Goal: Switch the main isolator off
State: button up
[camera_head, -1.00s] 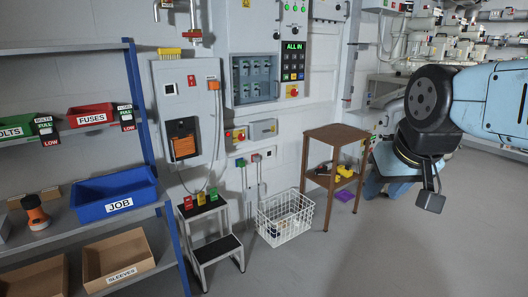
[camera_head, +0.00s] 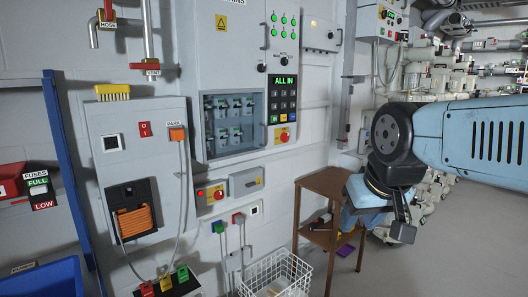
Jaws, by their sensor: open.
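The tall grey cabinet (camera_head: 238,40), with part of a sign ending in "INS" at its top edge, stands on the wall left of centre. A red knob on a yellow plate (camera_head: 283,135) sits at its lower right, below a keypad with a green "ALL IN" display (camera_head: 284,80). I cannot tell for sure which control is the main isolator. My gripper (camera_head: 402,230) hangs at the right as a dark, blocky end below the arm. It is open, well apart from the cabinet, and touches nothing that I can see. Its fingertips are not clear.
A brown wooden stand (camera_head: 325,185) stands between the cabinet and my arm. A white wire basket (camera_head: 276,272) is at the bottom centre. A grey box with an orange cable (camera_head: 136,221) is on the left wall. Pipework (camera_head: 440,75) lines the back right. Floor (camera_head: 460,255) is free at the lower right.

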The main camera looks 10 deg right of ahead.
aim_at(285, 136)
jog(key=i, duration=1.05)
jog(key=z, duration=0.1)
